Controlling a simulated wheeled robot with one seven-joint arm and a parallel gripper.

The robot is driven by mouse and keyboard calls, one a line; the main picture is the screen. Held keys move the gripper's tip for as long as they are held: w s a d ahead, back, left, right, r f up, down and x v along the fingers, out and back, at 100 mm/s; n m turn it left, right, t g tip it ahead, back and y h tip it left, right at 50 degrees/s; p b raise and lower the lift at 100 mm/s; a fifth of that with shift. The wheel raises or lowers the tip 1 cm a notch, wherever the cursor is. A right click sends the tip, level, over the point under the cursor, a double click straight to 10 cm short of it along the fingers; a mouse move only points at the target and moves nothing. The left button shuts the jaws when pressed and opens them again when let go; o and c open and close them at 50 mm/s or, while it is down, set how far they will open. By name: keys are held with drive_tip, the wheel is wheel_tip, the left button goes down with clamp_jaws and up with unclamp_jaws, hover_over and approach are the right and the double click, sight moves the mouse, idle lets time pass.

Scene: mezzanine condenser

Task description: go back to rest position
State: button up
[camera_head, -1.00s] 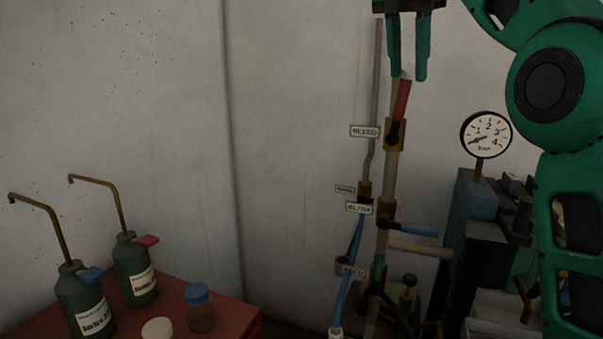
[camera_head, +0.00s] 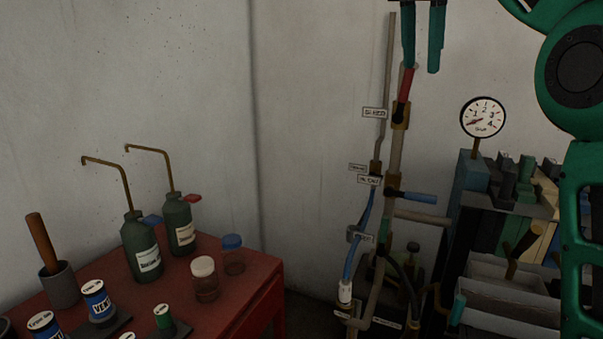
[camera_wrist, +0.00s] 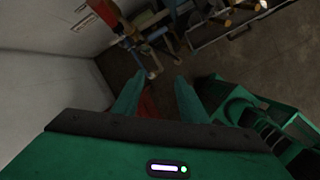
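My gripper (camera_head: 421,38) hangs at the top of the head view, its two teal fingers pointing down and apart with nothing between them. It is just above a red valve handle (camera_head: 407,84) on the upright pipe, beside the "BLEED" label (camera_head: 375,113). The handle stands nearly upright, slightly tilted. In the wrist view my gripper's fingers (camera_wrist: 158,98) are spread, and the red handle (camera_wrist: 103,12) lies off to the upper left, apart from them.
A blue-handled valve (camera_head: 418,197) sits lower on the pipe. A pressure gauge (camera_head: 483,117) stands to the right, above crowded equipment and a grey bin (camera_head: 500,285). A red table (camera_head: 240,292) at left carries oil cans, jars and tins. The wall between is bare.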

drive_tip(key=s+d+f+m+g+y, duration=0.1)
drive_tip(key=s+d+f+m, duration=0.4)
drive_tip(key=d+f+m, duration=0.4)
drive_tip(key=s+d+f+m+g+y, duration=0.1)
drive_tip(key=s+d+f+m, duration=0.5)
drive_tip(key=f, duration=0.5)
drive_tip(key=s+d+f+m, duration=0.3)
drive_tip(key=s+f+m, duration=1.2)
drive_tip(key=s+f, duration=0.8)
drive_tip(key=shift+s+d+f+g, duration=0.15)
drive_tip(key=shift+f+g, duration=0.25)
drive_tip(key=shift+f, duration=0.45)
drive_tip(key=shift+w+f, duration=0.2)
drive_tip(key=shift+w, duration=0.4)
